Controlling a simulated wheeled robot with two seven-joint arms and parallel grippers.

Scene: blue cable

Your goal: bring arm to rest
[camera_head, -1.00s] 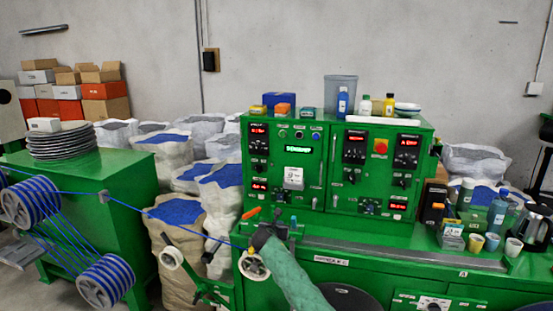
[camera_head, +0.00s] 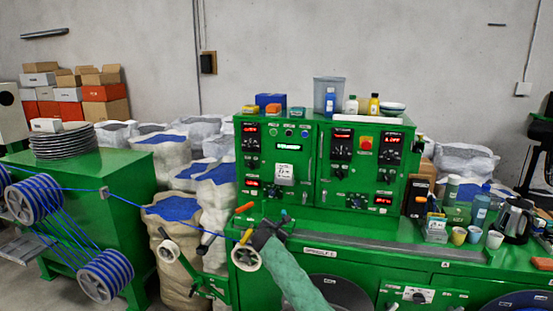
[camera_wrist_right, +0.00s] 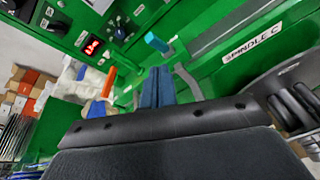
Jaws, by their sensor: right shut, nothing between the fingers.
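My right gripper (camera_head: 279,223) is at the front edge of the green machine, just above and right of a white guide pulley (camera_head: 246,258). Its green-sleeved arm comes up from the bottom. In the right wrist view, its two blue-grey fingers (camera_wrist_right: 157,86) are together with nothing between them. The blue cable (camera_head: 130,191) runs from the striped spools (camera_head: 36,198) at the left toward the pulley. Its end near my gripper is too small to make out. My left gripper is not in view.
The green control cabinet (camera_head: 313,140) stands behind my right gripper, with bottles and boxes on top. Orange (camera_wrist_right: 109,82) and teal (camera_wrist_right: 156,42) handles are close to the fingers. Cups and a kettle (camera_head: 512,218) stand on the bench at right. Sacks (camera_head: 217,198) fill the space behind.

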